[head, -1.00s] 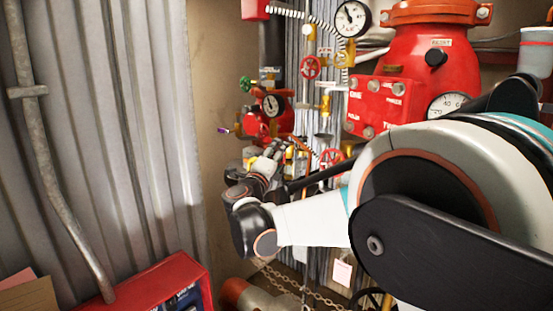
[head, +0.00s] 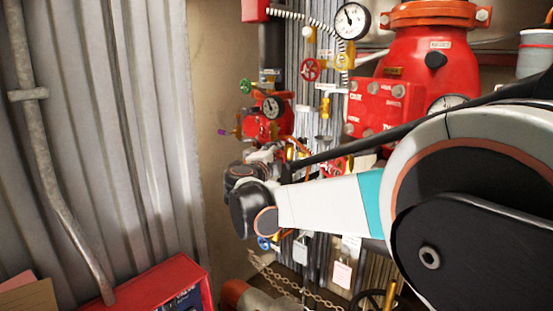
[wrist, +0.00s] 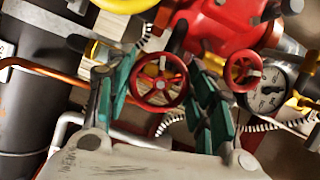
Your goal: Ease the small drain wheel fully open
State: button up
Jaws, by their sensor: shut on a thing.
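In the wrist view a small red spoked wheel (wrist: 160,82) sits between the green-padded fingers of my gripper (wrist: 160,98). The fingers flank its rim on the left and right, and my gripper is shut on it. I take it for the drain wheel, though no label is legible. A second red wheel (wrist: 243,72) is just right of the right finger, beside a gauge. In the head view my own wrist and arm hide most of the gripper and the held wheel. How far the wheel is turned cannot be told.
A copper pipe (wrist: 55,73) and a white pipe (wrist: 60,130) run close by the left finger. In the head view are a red valve body (head: 435,75), an upper red wheel (head: 310,69), a green wheel (head: 245,87), chains (head: 285,287) and a red box (head: 165,283). Open space lies at left.

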dwell(0.3)
jog(key=o, duration=1.1)
jog(key=v, duration=0.7)
jog(key=shift+s, duration=0.25)
